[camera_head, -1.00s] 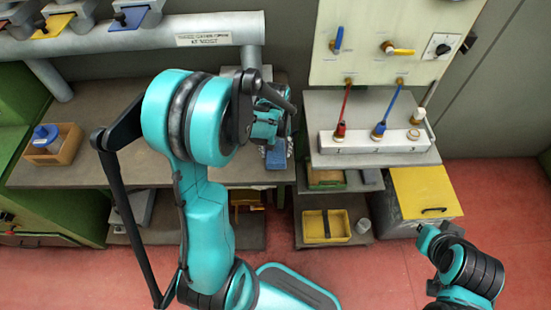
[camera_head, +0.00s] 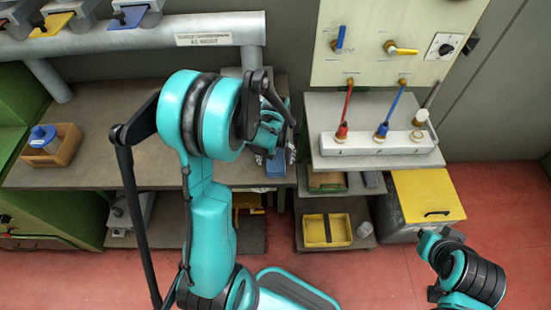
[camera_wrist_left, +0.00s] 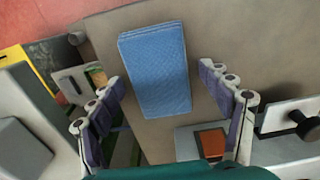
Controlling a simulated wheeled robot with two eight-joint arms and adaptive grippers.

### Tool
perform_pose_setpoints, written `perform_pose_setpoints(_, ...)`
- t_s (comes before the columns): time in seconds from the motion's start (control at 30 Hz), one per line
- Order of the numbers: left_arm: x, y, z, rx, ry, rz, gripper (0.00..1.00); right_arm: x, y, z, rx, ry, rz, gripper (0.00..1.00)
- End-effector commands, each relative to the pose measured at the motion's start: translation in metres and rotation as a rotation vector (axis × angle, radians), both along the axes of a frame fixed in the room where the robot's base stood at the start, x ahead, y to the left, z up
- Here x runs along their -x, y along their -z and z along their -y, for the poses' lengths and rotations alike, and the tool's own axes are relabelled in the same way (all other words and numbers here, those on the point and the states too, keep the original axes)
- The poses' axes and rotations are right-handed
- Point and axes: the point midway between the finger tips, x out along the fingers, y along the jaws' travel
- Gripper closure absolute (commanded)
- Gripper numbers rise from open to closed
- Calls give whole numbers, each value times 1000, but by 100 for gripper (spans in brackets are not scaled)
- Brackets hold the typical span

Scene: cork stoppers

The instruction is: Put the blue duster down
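The blue duster (camera_wrist_left: 155,70) is a folded, flat cloth. In the left wrist view it lies between the two fingers of my left gripper (camera_wrist_left: 158,80), over the grey-brown bench top (camera_wrist_left: 235,40). Narrow gaps show between the duster's sides and both fingers, so the gripper looks open around it. In the head view only a small part of the duster (camera_head: 276,168) shows, near the bench's front edge at its right end. The left gripper (camera_head: 272,140) is above it, partly hidden by my arm. My right arm shows at the lower right, but its gripper does not.
A wooden box with a blue-lidded container (camera_head: 45,138) stands on the bench at left. To the right is a white rack (camera_head: 375,145) with red and blue wands on a shelf. A yellow tray (camera_head: 327,230) sits lower. The bench's middle is clear.

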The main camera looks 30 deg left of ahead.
Motion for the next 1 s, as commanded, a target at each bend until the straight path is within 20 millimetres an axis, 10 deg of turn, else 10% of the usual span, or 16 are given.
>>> perform_pose_setpoints(0.27,0,-5,0,0,0,0,22,0,-5,0,0,0,0,100)
perform_pose_setpoints(1.0,2,-127,3,-2,9,9,22,0,-42,0,0,0,0,100)
